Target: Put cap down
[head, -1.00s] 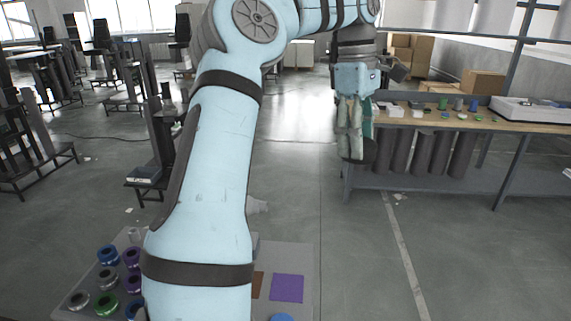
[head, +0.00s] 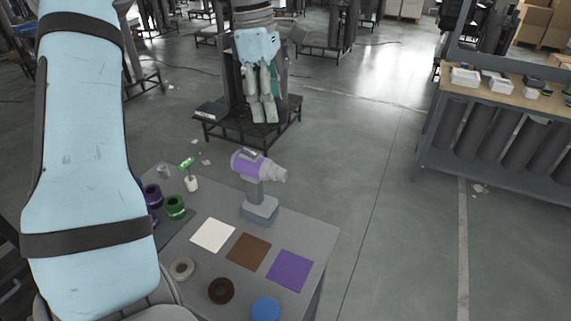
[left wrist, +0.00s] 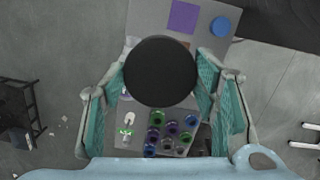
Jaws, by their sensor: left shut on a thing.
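In the head view the cap is hard to make out against the dark stand behind. My right gripper is not in view.
On the table are a purple-and-grey drill-like tool (head: 258,180), white (head: 213,235), brown (head: 249,252) and purple (head: 290,271) squares, a blue disc (head: 266,309), a brown ring (head: 221,291) and several coloured rings. A workbench (head: 500,95) stands at right.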

